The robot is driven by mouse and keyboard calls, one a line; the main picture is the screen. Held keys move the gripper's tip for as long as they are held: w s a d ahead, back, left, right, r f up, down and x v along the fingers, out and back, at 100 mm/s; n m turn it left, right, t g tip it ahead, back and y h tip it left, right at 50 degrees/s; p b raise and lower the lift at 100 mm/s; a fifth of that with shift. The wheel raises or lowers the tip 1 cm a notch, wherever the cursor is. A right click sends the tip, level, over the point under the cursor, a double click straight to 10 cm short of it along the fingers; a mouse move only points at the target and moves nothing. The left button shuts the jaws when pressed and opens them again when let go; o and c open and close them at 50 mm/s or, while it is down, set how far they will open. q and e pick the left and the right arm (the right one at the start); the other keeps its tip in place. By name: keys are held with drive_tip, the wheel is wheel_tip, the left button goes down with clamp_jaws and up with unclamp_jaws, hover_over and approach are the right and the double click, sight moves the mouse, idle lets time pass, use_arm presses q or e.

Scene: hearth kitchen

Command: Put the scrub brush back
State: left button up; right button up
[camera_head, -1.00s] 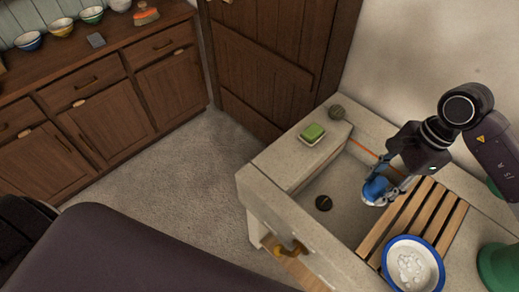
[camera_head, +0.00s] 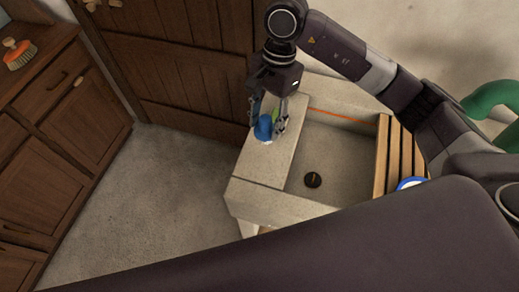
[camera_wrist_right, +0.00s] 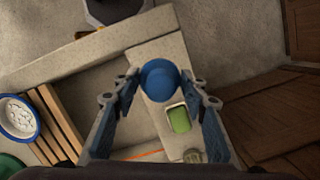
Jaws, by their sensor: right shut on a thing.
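A scrub brush with a round blue top (camera_head: 263,128) is held between the fingers of my right gripper (camera_head: 268,122), over the stone ledge (camera_head: 255,162) left of the sink basin. In the right wrist view the blue top (camera_wrist_right: 159,80) sits between the two fingertips. I cannot tell whether the brush touches the ledge. A green sponge on a pale dish (camera_wrist_right: 179,119) lies on the ledge right beside it; in the head view the gripper mostly hides it. My left gripper is not in view.
The sink basin (camera_head: 335,165) is empty apart from its dark drain. A round grey-green object (camera_wrist_right: 193,156) stands past the sponge. An orange brush (camera_head: 20,56) lies on the dresser.

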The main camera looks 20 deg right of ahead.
wheel_tip(320, 180, down, 13)
drive_tip(key=p, duration=0.3)
drive_tip(key=shift+a+f+p, duration=0.15)
drive_tip(key=shift+p, duration=0.15)
drive_tip(key=shift+w+f, duration=0.1)
drive_tip(key=shift+f, duration=0.4)
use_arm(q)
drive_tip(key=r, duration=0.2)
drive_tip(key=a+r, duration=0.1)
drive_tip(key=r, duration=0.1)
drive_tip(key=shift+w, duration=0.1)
use_arm(e)
drive_tip(key=shift+f+b, duration=0.2)
drive_tip(key=shift+b, duration=0.1)
drive_tip(key=o, duration=1.1)
drive_tip(key=shift+r, duration=0.1)
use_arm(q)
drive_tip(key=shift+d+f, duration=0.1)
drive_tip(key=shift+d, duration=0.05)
